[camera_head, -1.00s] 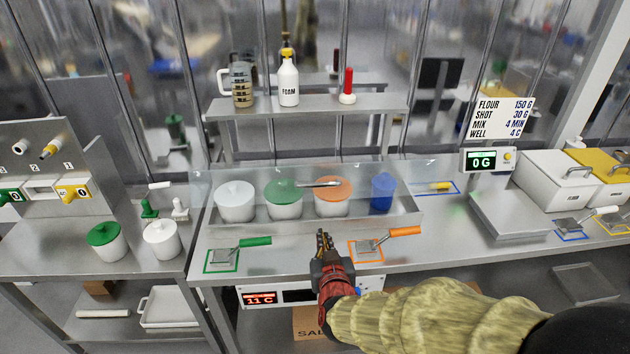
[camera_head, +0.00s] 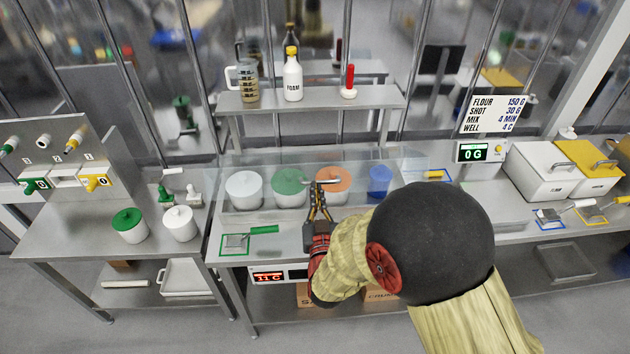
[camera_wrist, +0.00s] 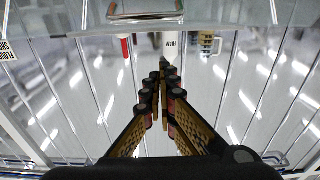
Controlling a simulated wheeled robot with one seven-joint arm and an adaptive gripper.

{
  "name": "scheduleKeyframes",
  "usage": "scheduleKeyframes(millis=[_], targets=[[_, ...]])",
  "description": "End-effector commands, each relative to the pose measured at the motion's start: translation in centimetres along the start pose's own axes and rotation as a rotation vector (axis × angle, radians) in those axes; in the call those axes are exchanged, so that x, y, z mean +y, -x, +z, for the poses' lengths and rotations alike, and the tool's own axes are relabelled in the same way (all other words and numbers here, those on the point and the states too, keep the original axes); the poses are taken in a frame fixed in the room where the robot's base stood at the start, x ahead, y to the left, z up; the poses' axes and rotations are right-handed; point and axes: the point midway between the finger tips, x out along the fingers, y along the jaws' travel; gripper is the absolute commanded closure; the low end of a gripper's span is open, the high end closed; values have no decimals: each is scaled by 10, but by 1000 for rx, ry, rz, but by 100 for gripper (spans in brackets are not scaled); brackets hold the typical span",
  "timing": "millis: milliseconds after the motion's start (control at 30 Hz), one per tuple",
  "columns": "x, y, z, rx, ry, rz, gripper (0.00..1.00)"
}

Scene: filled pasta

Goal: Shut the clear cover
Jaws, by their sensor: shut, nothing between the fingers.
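The clear cover (camera_head: 225,175) is a see-through panel over the steel well at the middle bench. It stands tilted up, with several lidded tubs visible through or below it. Its metal handle (camera_head: 324,182) shows in front of the green and orange lids, and near the top of the wrist view (camera_wrist: 145,16). My gripper (camera_head: 318,188) is shut and empty, its fingertips pointing up close to the handle in the head view. In the wrist view the fingertips (camera_wrist: 163,70) are apart from the handle in the picture. Contact with the cover cannot be told.
The well holds a white tub (camera_head: 244,190), green-lidded tub (camera_head: 289,188), orange-lidded tub (camera_head: 334,186) and blue container (camera_head: 380,181). A green-handled scoop (camera_head: 250,234) lies on the bench front. A shelf (camera_head: 310,98) with bottles stands behind. My arm hides the bench to the right.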

Motion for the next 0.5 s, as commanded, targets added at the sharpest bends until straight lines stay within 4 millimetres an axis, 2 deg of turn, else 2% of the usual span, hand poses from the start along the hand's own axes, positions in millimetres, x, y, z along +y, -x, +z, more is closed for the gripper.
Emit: scheduleKeyframes(millis=[167,500], targets=[[1,-20,0,-1,-3,2,100],[1,-86,0,-2,-2,2,100]])
